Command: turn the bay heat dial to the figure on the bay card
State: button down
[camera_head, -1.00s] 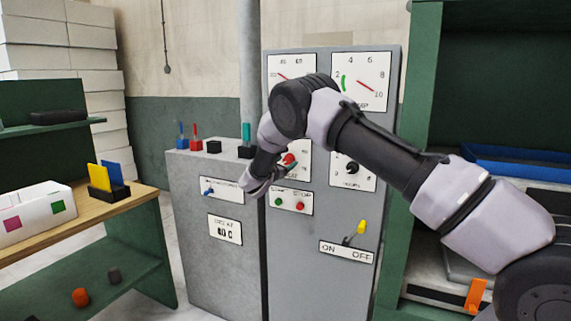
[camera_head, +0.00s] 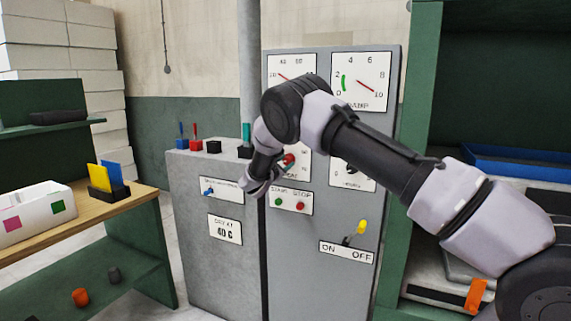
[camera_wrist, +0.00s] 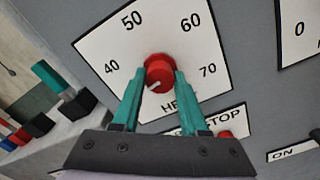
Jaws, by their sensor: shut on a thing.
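The bay heat dial is a red knob (camera_wrist: 159,68) with a white pointer mark, on a white plate (camera_wrist: 88,50) marked 40, 50, 60 and 70. In the wrist view the mark points down and left, below the 40 figure. My gripper (camera_wrist: 158,80) has its teal fingers on either side of the knob, shut on it. In the head view the knob (camera_head: 289,159) shows beside my gripper (camera_head: 281,166), and my wrist hides part of its plate.
Below the dial is a start and stop button plate (camera_head: 291,200). A yellow-handled ON/OFF lever (camera_head: 361,228) sits lower right. Gauges (camera_head: 360,80) are above. A blue-handled switch (camera_head: 208,191) is to the left. My forearm covers part of another dial.

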jog(key=m, duration=0.3)
jog(key=shift+m, duration=2.2)
jog(key=shift+c, duration=2.2)
grip_release()
jog(key=shift+s+a, duration=0.1)
jog(key=shift+s, duration=0.05)
jog(key=v, duration=1)
jog(key=shift+s, duration=0.25)
jog(key=shift+a, duration=0.1)
